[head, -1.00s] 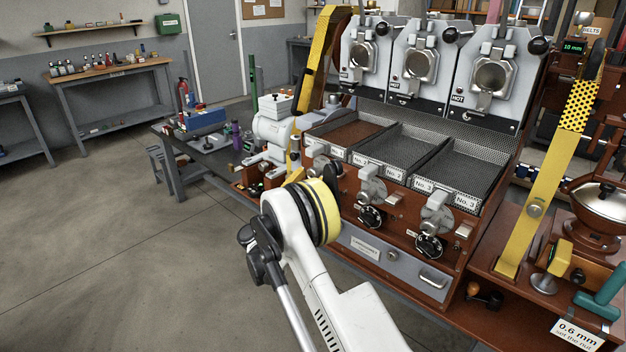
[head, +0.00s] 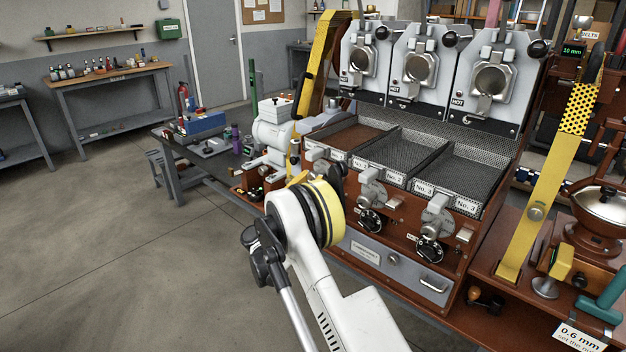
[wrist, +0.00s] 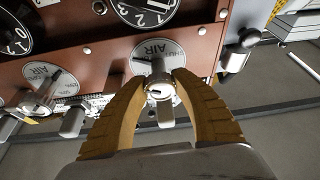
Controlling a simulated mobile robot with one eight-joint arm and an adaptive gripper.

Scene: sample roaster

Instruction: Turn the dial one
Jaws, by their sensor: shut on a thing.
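In the wrist view my gripper (wrist: 163,84) has its two yellow-brown fingers closed around a small silver knob (wrist: 160,90). The knob stands in front of a round grey plate marked AIR (wrist: 160,50). A black numbered dial (wrist: 145,10) is just above that plate, cut off by the top edge, and the fingers are apart from it. Another black dial (wrist: 14,32) is at the upper left. In the head view my arm hides the leftmost station's dial; the middle dial (head: 370,221) and the right dial (head: 430,250) show.
A second AIR plate (wrist: 50,80) with a silver lever is to the left in the wrist view. A grey lever (wrist: 238,48) stands to the right of my fingers. In the head view a drawer (head: 393,260) is below the dials. The floor at left is open.

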